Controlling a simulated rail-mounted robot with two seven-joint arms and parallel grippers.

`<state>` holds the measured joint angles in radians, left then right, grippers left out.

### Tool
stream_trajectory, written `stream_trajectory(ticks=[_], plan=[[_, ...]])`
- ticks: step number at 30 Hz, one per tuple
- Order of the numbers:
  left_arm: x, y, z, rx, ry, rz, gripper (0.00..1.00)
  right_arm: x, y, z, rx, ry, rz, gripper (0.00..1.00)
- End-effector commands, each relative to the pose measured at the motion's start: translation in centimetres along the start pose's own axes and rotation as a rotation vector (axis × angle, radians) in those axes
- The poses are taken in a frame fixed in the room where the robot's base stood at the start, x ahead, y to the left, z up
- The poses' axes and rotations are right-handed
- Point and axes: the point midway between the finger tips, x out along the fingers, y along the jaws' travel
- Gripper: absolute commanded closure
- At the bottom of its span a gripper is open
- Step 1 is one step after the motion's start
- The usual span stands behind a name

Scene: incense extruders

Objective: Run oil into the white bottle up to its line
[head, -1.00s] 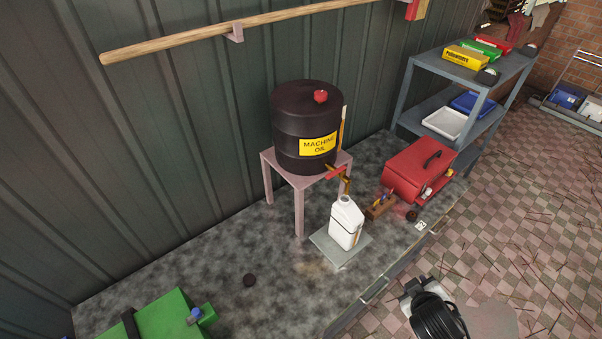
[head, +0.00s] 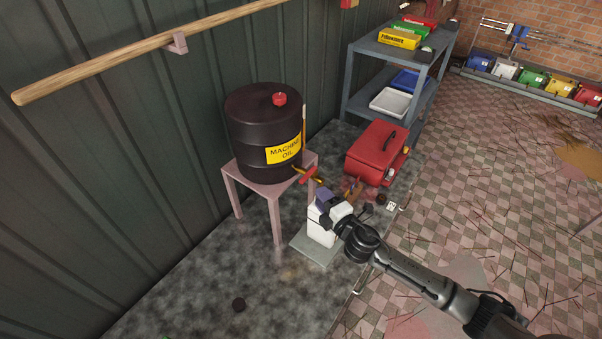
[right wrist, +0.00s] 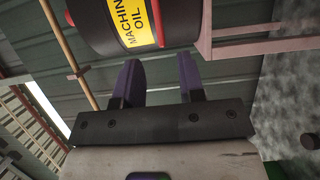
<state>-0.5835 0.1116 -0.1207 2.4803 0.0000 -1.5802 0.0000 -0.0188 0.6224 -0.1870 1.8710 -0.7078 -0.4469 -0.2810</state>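The black drum (head: 262,120) with a yellow MACHINE OIL label stands on a pink stand (head: 276,205). Its tap, with a red handle (head: 308,174), sticks out low on the right side. The white bottle (head: 319,234) stands on a grey plate (head: 318,255) below the tap; my right gripper hides its upper part and its line. My right gripper (head: 323,197) is in front of the bottle's top, close to the tap. In the right wrist view its purple fingers (right wrist: 157,72) are apart with nothing between them; the drum (right wrist: 110,25) is beyond. My left gripper is out of view.
A red toolbox (head: 375,153) and small items sit right of the bottle. A grey shelf (head: 398,52) with trays stands behind. A wooden rail (head: 120,60) runs along the wall. The slab's front left is clear.

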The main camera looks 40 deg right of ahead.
Motion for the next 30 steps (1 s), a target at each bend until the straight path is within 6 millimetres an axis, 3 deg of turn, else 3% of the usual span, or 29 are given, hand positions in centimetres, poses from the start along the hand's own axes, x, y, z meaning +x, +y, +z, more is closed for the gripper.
stream_trajectory(ticks=[6, 15, 22, 30], plan=[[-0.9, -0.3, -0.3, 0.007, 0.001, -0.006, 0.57, 4.4, 0.3, 0.1, 0.001, -0.003, 0.002, 0.64], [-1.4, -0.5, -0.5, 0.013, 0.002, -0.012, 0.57, 9.0, 0.1, 0.0, 0.003, -0.002, 0.001, 0.64], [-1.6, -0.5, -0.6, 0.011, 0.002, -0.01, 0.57, 10.7, 0.1, 0.0, 0.002, -0.001, 0.0, 0.64], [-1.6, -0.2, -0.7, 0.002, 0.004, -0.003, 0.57, 11.0, 0.0, 0.0, 0.003, -0.001, -0.001, 0.64]])
